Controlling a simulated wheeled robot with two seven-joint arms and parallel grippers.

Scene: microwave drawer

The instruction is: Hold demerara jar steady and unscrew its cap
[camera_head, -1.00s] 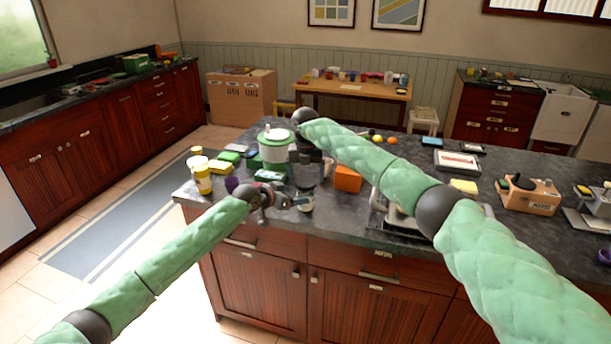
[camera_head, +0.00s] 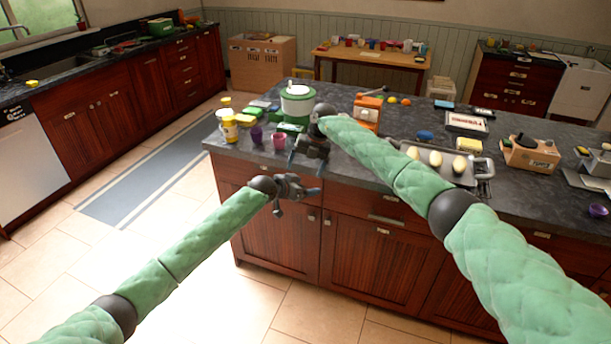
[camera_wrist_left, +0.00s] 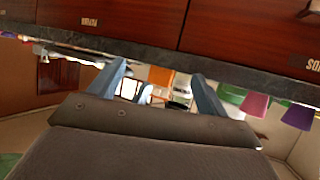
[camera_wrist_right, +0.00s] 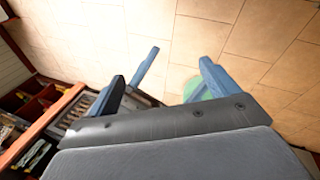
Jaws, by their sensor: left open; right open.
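No jar can be identified for certain as the demerara jar, since no label is readable. A yellow jar (camera_head: 229,130) with a pale label stands upright at the island's left end, with another yellow-topped container (camera_head: 225,103) behind it. My left gripper (camera_head: 308,190) is open and empty in front of the island's cabinet front, just below the counter edge. My right gripper (camera_head: 308,163) is open at the counter's front edge, pointing down. The right wrist view shows floor between its fingers (camera_wrist_right: 178,75). Neither gripper touches a jar.
A purple cup (camera_head: 256,135) and pink cup (camera_head: 279,141) stand left of my right gripper. A green-and-white pot (camera_head: 297,104) and orange box (camera_head: 367,110) stand behind. A tray (camera_head: 435,159) with pale oval items lies right. Floor before the island is clear.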

